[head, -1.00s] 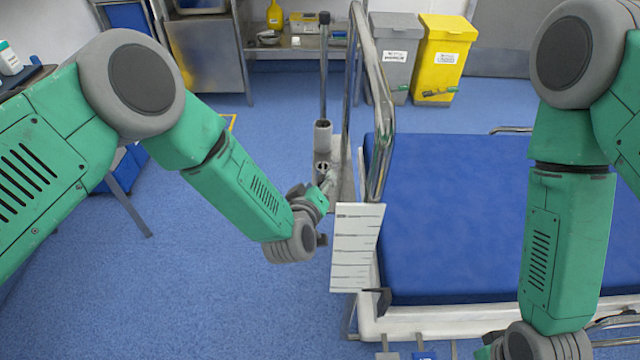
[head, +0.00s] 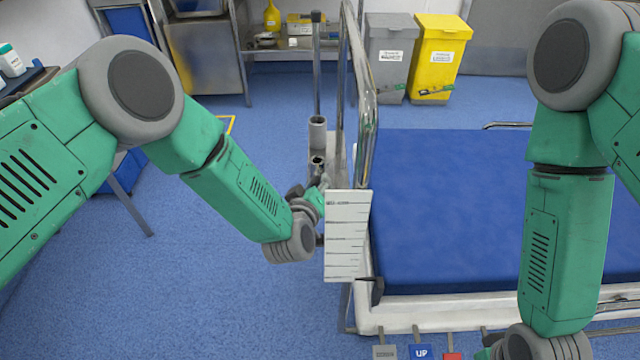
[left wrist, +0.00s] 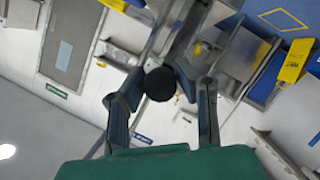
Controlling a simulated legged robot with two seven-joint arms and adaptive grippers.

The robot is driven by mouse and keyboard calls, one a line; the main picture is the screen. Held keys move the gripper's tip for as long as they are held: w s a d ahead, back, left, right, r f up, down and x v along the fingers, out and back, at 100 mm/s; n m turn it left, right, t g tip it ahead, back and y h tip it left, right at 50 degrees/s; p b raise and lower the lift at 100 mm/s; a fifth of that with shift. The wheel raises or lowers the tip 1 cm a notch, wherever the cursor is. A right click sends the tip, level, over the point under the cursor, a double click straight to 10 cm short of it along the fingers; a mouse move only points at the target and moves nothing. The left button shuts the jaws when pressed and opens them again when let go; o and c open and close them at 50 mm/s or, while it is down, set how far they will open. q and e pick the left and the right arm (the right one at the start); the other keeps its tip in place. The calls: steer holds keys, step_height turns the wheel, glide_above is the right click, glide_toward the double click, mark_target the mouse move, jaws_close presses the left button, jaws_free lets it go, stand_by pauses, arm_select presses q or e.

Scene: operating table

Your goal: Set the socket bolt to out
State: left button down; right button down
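The upright metal socket (head: 317,135) stands at the left side of the bed's end in the head view, with a tall pole in it. My left gripper (head: 322,184) is just below and in front of it. The white chart panel hides part of the gripper, and I cannot make out the bolt there. In the left wrist view my left gripper (left wrist: 160,76) has its fingers apart. A dark round knob (left wrist: 160,84), probably the bolt's end, shows between them. I cannot tell whether the fingers touch it. My right gripper is below the picture; only its wrist shows.
The white chart panel (head: 346,236) hangs close to the right of my left wrist. The metal rail (head: 366,110) and blue bed (head: 450,210) lie right of it. Grey (head: 390,55) and yellow (head: 438,58) bins stand behind. The blue floor (head: 210,270) at left is open.

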arm_select(q)
steer(key=shift+w, duration=0.1)
steer(key=c, duration=1.3)
jaws_free()
steer(key=shift+a+r, duration=0.1)
steer(key=shift+a, duration=0.15)
steer(key=shift+o, duration=0.2)
steer(key=shift+s+d, duration=0.1)
steer(key=shift+s, duration=0.2)
steer(key=v, duration=1.1)
steer(key=shift+s+a, duration=0.25)
